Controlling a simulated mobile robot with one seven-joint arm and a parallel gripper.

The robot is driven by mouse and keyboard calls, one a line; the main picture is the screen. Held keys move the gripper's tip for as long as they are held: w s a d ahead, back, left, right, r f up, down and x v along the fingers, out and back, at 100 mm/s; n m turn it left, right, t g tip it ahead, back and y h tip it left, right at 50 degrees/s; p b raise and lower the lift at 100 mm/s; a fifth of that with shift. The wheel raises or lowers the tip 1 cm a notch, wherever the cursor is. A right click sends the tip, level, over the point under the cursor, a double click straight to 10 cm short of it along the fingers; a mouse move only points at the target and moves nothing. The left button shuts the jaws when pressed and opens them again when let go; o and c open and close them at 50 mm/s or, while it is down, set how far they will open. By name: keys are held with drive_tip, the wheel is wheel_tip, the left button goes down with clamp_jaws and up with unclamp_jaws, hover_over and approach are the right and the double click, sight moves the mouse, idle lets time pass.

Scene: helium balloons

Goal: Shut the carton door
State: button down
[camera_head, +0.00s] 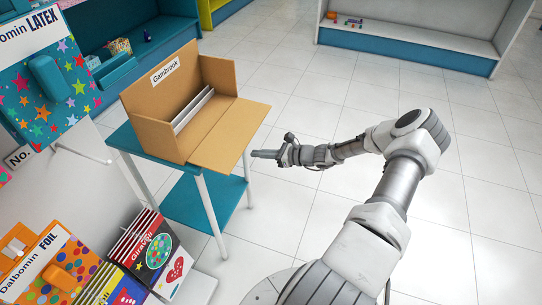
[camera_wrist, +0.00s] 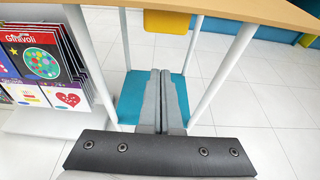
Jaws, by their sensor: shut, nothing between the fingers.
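The brown cardboard carton (camera_head: 178,135) stands on a small teal table in the head view, labelled "Gambrook". Its door (camera_head: 232,135) is folded down open toward my arm and sticks out past the table's edge. White upright sheets (camera_head: 192,110) show inside it. My gripper (camera_head: 256,154) is shut and empty, just right of the door's outer edge, pointing at the table. In the wrist view my gripper's fingers (camera_wrist: 160,74) are together, and a tan panel (camera_wrist: 240,10), which looks like the door, crosses the top. A yellow tab (camera_wrist: 167,22) hangs below it.
The table has white legs (camera_head: 209,205) and a teal lower shelf (camera_head: 205,200). A rack of balloon packets (camera_head: 155,250) stands at the lower left. A low shelf unit (camera_head: 400,50) stands at the back. The tiled floor (camera_head: 320,95) around my arm is clear.

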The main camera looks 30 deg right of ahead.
sight(234, 134)
drive_tip(key=shift+w+a+r, duration=0.25)
drive_tip(key=shift+w+r, duration=0.05)
drive_tip(key=shift+r, duration=0.25)
drive_tip(key=shift+w+a+r, duration=0.2)
drive_tip(key=shift+w+r, duration=0.1)
drive_tip(key=shift+r, duration=0.25)
drive_tip(key=shift+w+a+r, duration=0.25)
drive_tip(key=shift+w+r, duration=0.05)
drive_tip(key=shift+r, duration=0.25)
